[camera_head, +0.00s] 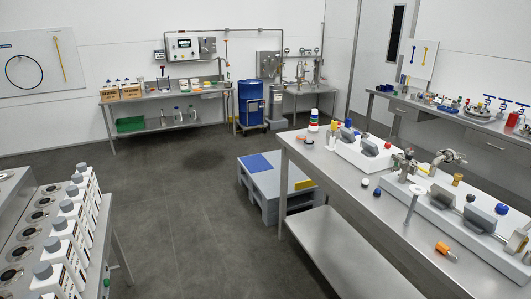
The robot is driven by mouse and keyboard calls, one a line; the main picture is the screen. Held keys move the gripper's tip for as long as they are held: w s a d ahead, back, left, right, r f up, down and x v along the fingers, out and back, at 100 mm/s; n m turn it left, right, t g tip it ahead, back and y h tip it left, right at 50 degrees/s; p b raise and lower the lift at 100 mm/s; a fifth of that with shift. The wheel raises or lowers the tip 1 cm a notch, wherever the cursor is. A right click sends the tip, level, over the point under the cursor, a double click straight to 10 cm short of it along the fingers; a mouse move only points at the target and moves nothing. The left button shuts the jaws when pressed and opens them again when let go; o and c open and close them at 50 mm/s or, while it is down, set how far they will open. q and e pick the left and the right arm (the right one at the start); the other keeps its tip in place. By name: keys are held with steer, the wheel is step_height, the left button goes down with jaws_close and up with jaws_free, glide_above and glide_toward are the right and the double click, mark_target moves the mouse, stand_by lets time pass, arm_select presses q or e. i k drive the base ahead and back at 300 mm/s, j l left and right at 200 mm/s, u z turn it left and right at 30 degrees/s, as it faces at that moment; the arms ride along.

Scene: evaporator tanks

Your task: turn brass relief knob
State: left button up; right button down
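A further brass-toned part (517,241) shows at the right edge, partly cut off by the frame. Neither of my grippers is in view, and nothing is seen touching these parts.
The right bench (322,163) carries white assemblies with grey blocks and an orange-handled object (446,250). A grey platform (262,183) with a blue mat stands beside it. A left bench holds several white bottles (62,252). The floor (180,200) between is clear.

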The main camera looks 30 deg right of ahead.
mark_target(458, 177)
steer(key=k+l+u, duration=0.1)
steer(key=l, duration=0.3)
steer(key=k+l+u, duration=0.1)
steer(key=l, duration=0.25)
steer(key=k+l+u, duration=0.1)
steer(key=l, duration=0.3)
steer(key=k+l+u, duration=0.15)
steer(key=l, duration=0.2)
steer(key=k+l+u, duration=0.1)
steer(key=l, duration=0.25)
steer(key=k+l+u, duration=0.1)
steer(key=l, duration=0.25)
steer(key=k+l, duration=0.2)
steer(key=l, duration=0.2)
steer(key=k+l, duration=0.2)
steer(key=l, duration=0.15)
steer(key=k+l, duration=0.2)
steer(key=l, duration=0.2)
steer(key=k+l, duration=0.2)
steer(key=l, duration=0.2)
steer(key=k+l, duration=0.2)
steer(key=l, duration=0.15)
steer(key=k+l, duration=0.2)
steer(key=l, duration=0.2)
steer(key=k+l, duration=0.2)
steer(key=l, duration=0.15)
steer(key=k+l, duration=0.2)
steer(key=l, duration=0.2)
